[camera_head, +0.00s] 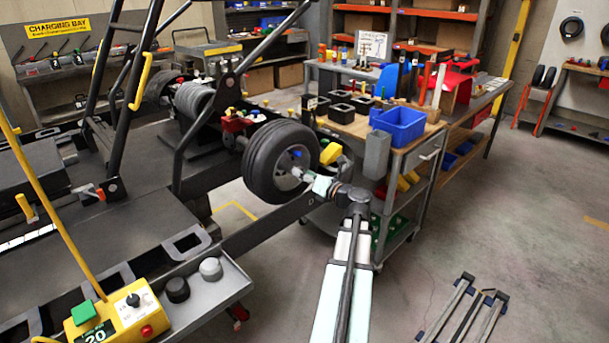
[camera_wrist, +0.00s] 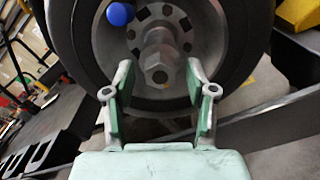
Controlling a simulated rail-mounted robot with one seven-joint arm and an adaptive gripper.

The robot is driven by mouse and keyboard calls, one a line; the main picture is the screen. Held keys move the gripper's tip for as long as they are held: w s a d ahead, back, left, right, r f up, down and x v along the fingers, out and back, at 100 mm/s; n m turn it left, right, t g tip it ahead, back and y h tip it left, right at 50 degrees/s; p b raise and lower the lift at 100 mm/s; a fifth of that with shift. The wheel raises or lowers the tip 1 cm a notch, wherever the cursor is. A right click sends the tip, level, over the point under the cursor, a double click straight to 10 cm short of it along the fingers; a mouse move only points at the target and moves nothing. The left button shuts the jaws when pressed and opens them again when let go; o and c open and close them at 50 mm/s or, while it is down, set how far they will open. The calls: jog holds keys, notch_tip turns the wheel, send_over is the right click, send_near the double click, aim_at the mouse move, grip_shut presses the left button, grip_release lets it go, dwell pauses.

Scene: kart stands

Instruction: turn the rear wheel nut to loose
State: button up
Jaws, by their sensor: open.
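The rear wheel (camera_head: 280,162) is a black tyre on a grey hub, mounted on the kart frame in the head view. In the wrist view the grey hexagonal wheel nut (camera_wrist: 159,67) sits at the hub's centre, with a blue ball-shaped part (camera_wrist: 120,14) to its upper left. My gripper (camera_wrist: 158,88) is open, its two pale fingers with green inner pads pointing at the wheel. The nut appears between and just above the fingertips; I cannot tell whether they touch it. In the head view my gripper (camera_head: 307,177) is close to the hub and partly covers the nut.
A work cart with a blue bin (camera_head: 398,124) stands behind and right of the wheel. A yellow control box (camera_head: 118,315) and a grey tray are at the lower left. A folded stand (camera_head: 463,312) lies on the floor at the lower right. Open floor lies to the right.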

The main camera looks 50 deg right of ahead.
grip_shut()
